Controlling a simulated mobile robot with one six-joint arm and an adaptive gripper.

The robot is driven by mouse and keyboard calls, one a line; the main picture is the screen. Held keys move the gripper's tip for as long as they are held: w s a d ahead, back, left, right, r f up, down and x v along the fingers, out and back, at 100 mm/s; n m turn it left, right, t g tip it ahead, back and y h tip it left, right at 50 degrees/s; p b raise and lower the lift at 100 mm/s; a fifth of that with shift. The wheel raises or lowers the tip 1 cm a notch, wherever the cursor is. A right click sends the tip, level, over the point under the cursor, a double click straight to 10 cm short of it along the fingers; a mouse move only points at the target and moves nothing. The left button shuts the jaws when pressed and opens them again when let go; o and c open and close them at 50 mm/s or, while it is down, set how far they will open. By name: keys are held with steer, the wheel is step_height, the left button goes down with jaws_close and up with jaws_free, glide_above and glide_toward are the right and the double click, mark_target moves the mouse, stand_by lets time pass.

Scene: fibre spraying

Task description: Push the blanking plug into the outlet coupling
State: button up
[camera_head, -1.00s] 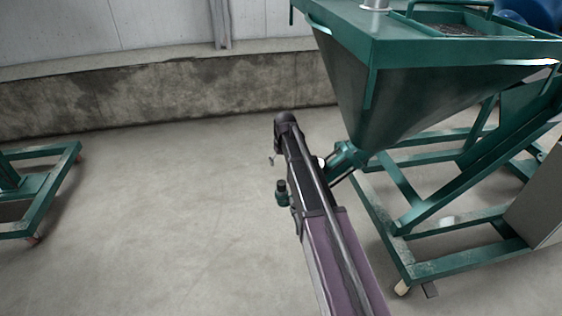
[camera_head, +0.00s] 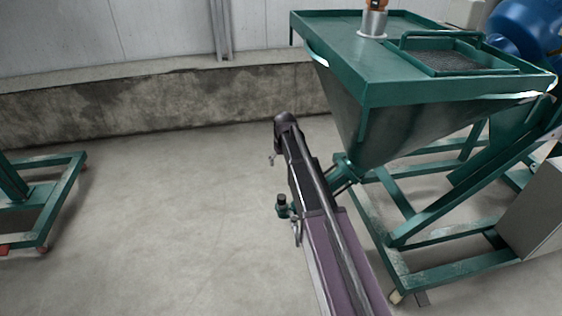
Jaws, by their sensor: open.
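My arm rises from the bottom edge in the head view, and my gripper cannot be made out there. A small green fitting with an upright black top (camera_head: 282,205) shows just left of my arm. It seems to lie in line with the pipe stub (camera_head: 346,168) at the bottom of the green hopper (camera_head: 420,110), but my arm hides what lies between. I cannot tell whether this fitting is the outlet coupling. The blanking plug cannot be picked out.
The hopper stands on a green wheeled frame (camera_head: 450,268) at the right, with a grey cabinet (camera_head: 535,215) and a blue drum-like part (camera_head: 525,30). Another green frame (camera_head: 50,215) stands at the left. The concrete floor (camera_head: 160,220) between is clear, up to a low wall (camera_head: 150,105).

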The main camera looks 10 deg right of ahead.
step_height(320, 180, up, 9)
steer(key=p, duration=0.8)
steer(key=shift+f, duration=0.15)
stand_by(0.6)
steer(key=s+m+g, duration=0.2)
steer(key=s+m, duration=0.1)
steer(key=s, duration=2.6)
step_height(320, 180, up, 28)
steer(key=p, duration=2.8)
steer(key=shift+p, duration=0.3)
steer(key=shift+s, duration=0.1)
